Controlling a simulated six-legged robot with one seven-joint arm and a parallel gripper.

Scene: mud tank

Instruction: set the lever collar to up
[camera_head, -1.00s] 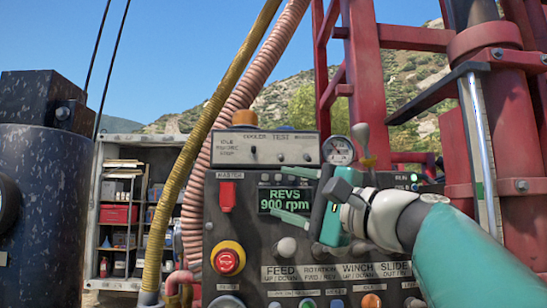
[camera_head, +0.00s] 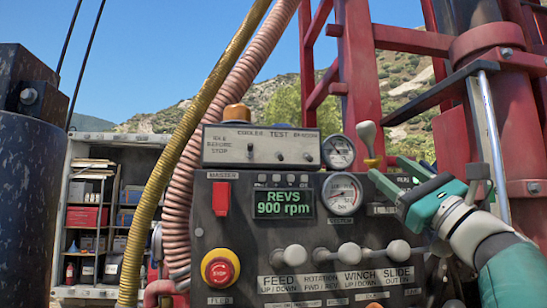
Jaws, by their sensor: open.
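A lever (camera_head: 367,134) with a pale grey knob stands upright at the top right of the control panel. A small yellow collar (camera_head: 372,162) sits low on its stem. My gripper (camera_head: 388,168) is open, with its two green fingers pointing left toward the lever. One fingertip is close to the collar, just right of and below it; I cannot tell whether they touch. Nothing shows between the fingers.
The dark control panel (camera_head: 240,240) has a red emergency stop (camera_head: 220,268), a red master switch (camera_head: 221,198), a gauge (camera_head: 342,195) and several grey-knobbed levers. A yellow hose (camera_head: 185,160) runs down left of it. Red mast framing (camera_head: 360,70) stands behind.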

